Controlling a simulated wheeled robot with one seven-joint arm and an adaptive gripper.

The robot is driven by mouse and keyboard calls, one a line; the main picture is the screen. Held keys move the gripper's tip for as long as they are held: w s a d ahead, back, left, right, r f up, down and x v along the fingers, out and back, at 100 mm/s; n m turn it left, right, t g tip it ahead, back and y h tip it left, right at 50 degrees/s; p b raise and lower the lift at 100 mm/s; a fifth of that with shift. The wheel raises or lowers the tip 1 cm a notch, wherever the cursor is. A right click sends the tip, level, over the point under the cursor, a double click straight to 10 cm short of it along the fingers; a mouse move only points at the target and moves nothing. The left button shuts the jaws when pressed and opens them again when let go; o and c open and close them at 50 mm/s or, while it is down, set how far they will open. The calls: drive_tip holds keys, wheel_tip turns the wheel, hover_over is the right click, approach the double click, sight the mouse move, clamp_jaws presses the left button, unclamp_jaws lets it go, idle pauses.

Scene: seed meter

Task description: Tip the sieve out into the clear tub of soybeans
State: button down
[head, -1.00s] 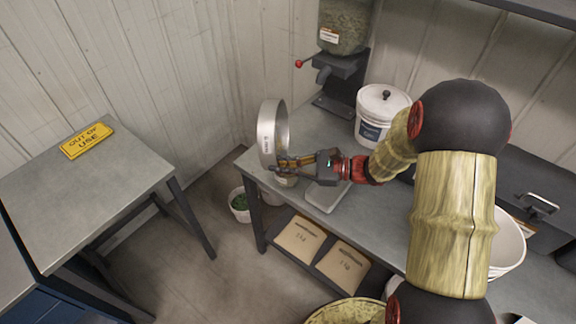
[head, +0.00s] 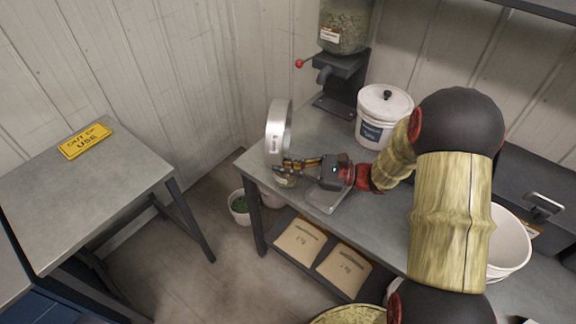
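My gripper (head: 290,165) is shut on the rim of the sieve (head: 277,132), a round metal pan with a small label on its side. The sieve stands on edge, turned nearly upright, above the left end of the grey workbench (head: 335,124). Its mesh and any contents cannot be made out. Under the gripper and the sieve's lower edge, a small pale, clear-looking tub (head: 286,181) shows in part at the bench edge. The gripper hides much of it, and I cannot tell what it holds.
A grey scale plate (head: 326,198) lies under my gripper. A lidded white bucket (head: 383,117) and a dispenser (head: 342,72) stand behind. A bucket with green contents (head: 239,207) is on the floor. A side table (head: 95,190) bears an "OUT OF USE" sign (head: 85,138).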

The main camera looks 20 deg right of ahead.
drive_tip(key=shift+s+d+f+y+b, duration=0.15)
drive_tip(key=shift+d+f+y+b, duration=0.4)
drive_tip(key=shift+b, duration=0.4)
drive_tip(key=shift+s+d+n+t+y+b, duration=0.3)
drive_tip(key=shift+d+y+b, duration=0.25)
drive_tip(key=shift+y, duration=0.4)
idle(1.3)
drive_tip(key=h+p, duration=0.1)
drive_tip(key=a+r+h+p, duration=0.1)
drive_tip(key=p, duration=0.1)
drive_tip(key=w+a+r+g+h+p, duration=0.1)
drive_tip(key=shift+a+r, duration=0.1)
drive_tip(key=shift+r, duration=0.15)
drive_tip(key=shift+w+a+g+h+p, duration=0.15)
drive_tip(key=shift+a+g+h+p, duration=0.2)
drive_tip(key=shift+p, duration=0.3)
drive_tip(key=shift+f, duration=0.5)
drive_tip(key=shift+h, duration=0.35)
